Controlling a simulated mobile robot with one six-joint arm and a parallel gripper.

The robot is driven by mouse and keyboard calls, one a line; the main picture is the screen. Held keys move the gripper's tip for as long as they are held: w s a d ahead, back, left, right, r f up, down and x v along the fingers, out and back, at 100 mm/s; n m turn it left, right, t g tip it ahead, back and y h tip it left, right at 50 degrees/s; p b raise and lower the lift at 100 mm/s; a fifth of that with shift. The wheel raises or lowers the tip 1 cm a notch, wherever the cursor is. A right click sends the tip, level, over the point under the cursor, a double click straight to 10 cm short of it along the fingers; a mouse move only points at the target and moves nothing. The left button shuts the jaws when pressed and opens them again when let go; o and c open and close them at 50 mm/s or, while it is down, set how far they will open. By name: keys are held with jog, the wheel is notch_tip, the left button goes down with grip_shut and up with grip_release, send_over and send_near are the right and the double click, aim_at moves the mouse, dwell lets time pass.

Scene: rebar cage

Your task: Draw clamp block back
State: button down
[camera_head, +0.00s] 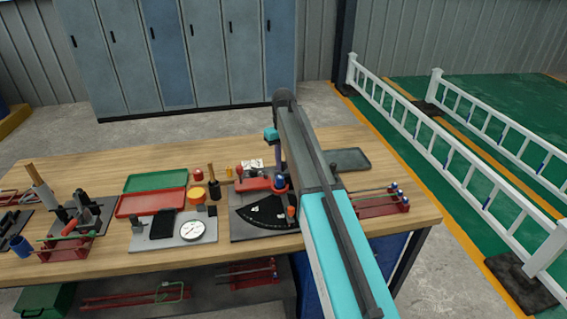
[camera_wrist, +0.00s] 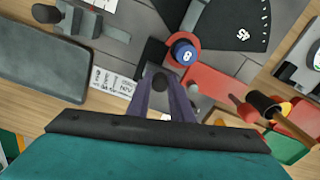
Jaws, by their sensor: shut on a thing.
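The bending fixture is a grey plate (camera_head: 237,225) with a black angle scale (camera_head: 262,213) on the workbench. It carries a red lever (camera_head: 255,184) and a blue-topped round pin, marked 8 in the wrist view (camera_wrist: 184,52). A dark block (camera_wrist: 151,54), seemingly the clamp block, sits beside the blue pin. My gripper (camera_wrist: 160,92) has purple fingers pointing down beside the blue pin. The fingers are shut on a small dark knob (camera_wrist: 160,80) at the near side of the dark block. How the knob joins the block is partly hidden.
A dark tray (camera_head: 350,159) lies right of the fixture, with a red rack (camera_head: 381,204) in front. Green (camera_head: 157,182) and red (camera_head: 151,204) trays and a dial gauge plate (camera_head: 174,235) are to the left. A white printed card (camera_wrist: 112,83) lies close by my fingers.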

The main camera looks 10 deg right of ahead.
aim_at(283, 162)
jog(key=shift+w+a+r, duration=0.1)
jog(key=shift+w+r, duration=0.05)
jog(key=shift+w, duration=0.1)
jog(key=c, duration=1.6)
grip_release()
jog(key=shift+w, duration=0.1)
notch_tip(283, 162, up, 14)
jog(key=p, duration=0.7)
jog(key=shift+f, duration=0.2)
